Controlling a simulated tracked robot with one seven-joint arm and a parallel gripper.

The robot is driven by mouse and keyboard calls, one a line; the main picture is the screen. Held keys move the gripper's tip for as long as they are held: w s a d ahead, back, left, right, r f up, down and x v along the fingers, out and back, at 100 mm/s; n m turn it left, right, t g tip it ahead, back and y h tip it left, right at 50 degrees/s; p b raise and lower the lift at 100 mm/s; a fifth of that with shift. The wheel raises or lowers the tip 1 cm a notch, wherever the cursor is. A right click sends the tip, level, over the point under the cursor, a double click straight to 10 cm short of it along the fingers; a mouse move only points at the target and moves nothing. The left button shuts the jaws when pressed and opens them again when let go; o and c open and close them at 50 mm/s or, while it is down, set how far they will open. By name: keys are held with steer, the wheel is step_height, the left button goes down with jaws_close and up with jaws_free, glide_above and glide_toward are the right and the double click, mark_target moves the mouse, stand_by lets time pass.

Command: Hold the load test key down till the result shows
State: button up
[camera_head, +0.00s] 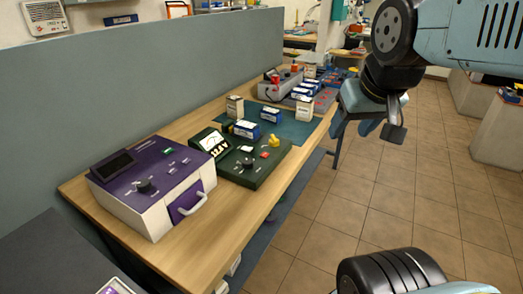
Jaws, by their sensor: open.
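A purple and white instrument (151,187) stands at the near end of the wooden bench. Labels are too small to read, so I cannot tell which key is the load test key. My gripper (382,129) is open, off the bench's right side, well away from both and touching neither.
The wooden bench (196,250) runs along a grey partition (150,85). Small boxes stand on a green mat (291,129) behind the tester, with battery-like units (284,82) farther back. The tiled floor (325,200) right of the bench is clear.

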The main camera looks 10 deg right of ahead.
jaws_close()
stand_by(1.4)
